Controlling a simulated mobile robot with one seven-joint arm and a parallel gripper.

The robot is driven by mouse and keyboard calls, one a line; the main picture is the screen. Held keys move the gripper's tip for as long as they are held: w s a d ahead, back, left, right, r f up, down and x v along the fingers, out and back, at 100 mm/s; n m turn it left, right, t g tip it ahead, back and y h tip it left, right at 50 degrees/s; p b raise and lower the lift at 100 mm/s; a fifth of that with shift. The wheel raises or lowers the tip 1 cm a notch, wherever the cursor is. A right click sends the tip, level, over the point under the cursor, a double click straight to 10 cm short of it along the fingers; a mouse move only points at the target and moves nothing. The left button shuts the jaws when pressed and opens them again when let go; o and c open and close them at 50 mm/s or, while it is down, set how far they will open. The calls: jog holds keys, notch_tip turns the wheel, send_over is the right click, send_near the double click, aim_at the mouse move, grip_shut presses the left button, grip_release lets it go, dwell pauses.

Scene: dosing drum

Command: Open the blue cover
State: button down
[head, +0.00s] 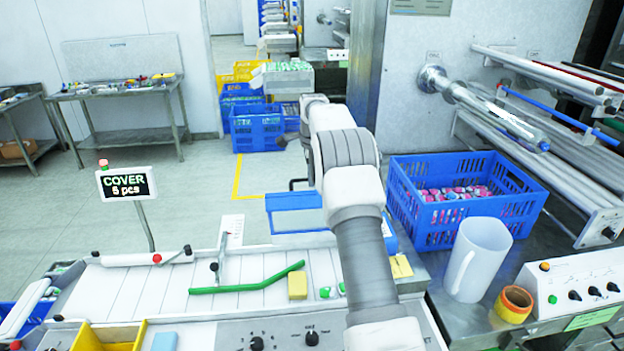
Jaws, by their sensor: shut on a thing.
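The blue cover (293,201) is at the far edge of the white machine, near the picture's middle. It shows as a blue strip with a blue-edged pale panel below it. My arm crosses in front of its right part, and more blue shows just right of the arm. I cannot tell how far the cover is tilted. My gripper is hidden behind my own arm, so its hold and contact with the cover do not show. A small dark bracket-like part (298,182) shows just above the cover, left of my arm; I cannot tell what it belongs to.
A blue crate (425,222) of small packs stands right of my arm, with a white jug (476,262) and an orange tape roll (513,304) in front. A sign (127,184) reads "COVER 5 pcs". A green bar (245,287) lies on the machine top.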

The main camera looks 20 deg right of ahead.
jog(key=shift+w+d+f+p, duration=0.1)
jog(key=shift+w+d+p, duration=0.1)
jog(key=shift+w, duration=0.35)
jog(key=shift+w+d+f+p, duration=0.1)
jog(key=shift+w+d, duration=0.05)
jog(key=shift+w, duration=0.5)
jog(key=c, duration=0.9)
grip_release()
jog(key=shift+w+d, duration=0.1)
jog(key=shift+w, duration=0.1)
jog(key=shift+s+r, duration=0.1)
jog(key=shift+r, duration=0.05)
jog(key=shift+r, duration=0.15)
jog(key=v, duration=1.1)
jog(key=shift+r, duration=0.4)
